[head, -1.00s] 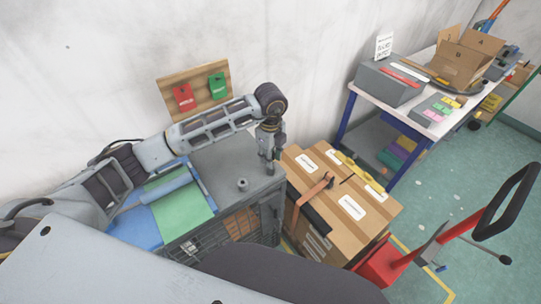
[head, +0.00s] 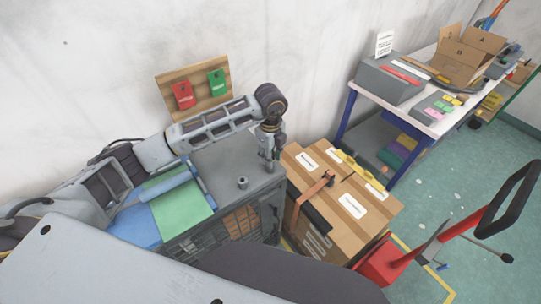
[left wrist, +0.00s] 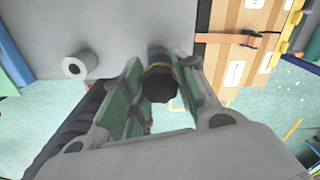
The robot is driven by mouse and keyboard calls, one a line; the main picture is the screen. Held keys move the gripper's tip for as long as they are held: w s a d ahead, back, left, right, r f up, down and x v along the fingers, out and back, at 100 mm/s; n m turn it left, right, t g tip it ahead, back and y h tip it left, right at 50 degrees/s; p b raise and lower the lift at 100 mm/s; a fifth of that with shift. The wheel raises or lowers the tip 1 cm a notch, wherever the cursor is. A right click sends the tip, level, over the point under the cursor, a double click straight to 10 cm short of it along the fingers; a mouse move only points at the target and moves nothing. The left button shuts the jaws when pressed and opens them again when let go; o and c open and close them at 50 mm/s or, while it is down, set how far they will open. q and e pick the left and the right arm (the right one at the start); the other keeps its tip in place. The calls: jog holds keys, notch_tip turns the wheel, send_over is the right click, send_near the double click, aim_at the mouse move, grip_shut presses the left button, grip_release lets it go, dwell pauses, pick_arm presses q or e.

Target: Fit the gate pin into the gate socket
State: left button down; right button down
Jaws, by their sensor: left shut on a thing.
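My left gripper (head: 269,163) points down over the right side of a grey cabinet top (head: 229,158). In the left wrist view, its green-padded fingers (left wrist: 160,95) are shut around a dark round knob with a yellowish band, which I take to be the gate pin (left wrist: 159,84). A grey rounded part shows just behind the knob; I cannot tell whether the pin is in it or above it. A short grey cylinder with a hole (head: 242,183) stands on the cabinet top, left of the gripper; it also shows in the left wrist view (left wrist: 75,66). My right gripper is out of view.
Strapped cardboard boxes (head: 337,198) stand right of the cabinet. Green and blue cloths (head: 183,203) lie at its left. A wooden board with red and green tags (head: 206,88) is behind. A white-topped table (head: 428,124) and a red hand truck (head: 376,263) are farther right.

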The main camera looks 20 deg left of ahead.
pick_arm(q)
jog(key=shift+f, duration=0.4)
dwell(0.3)
jog(key=c, duration=1)
grip_release()
jog(key=shift+c, duration=0.2)
jog(key=shift+r, duration=0.1)
notch_tip(320, 180, up, 12)
jog(key=shift+s+f, duration=0.1)
jog(key=shift+f, duration=0.1)
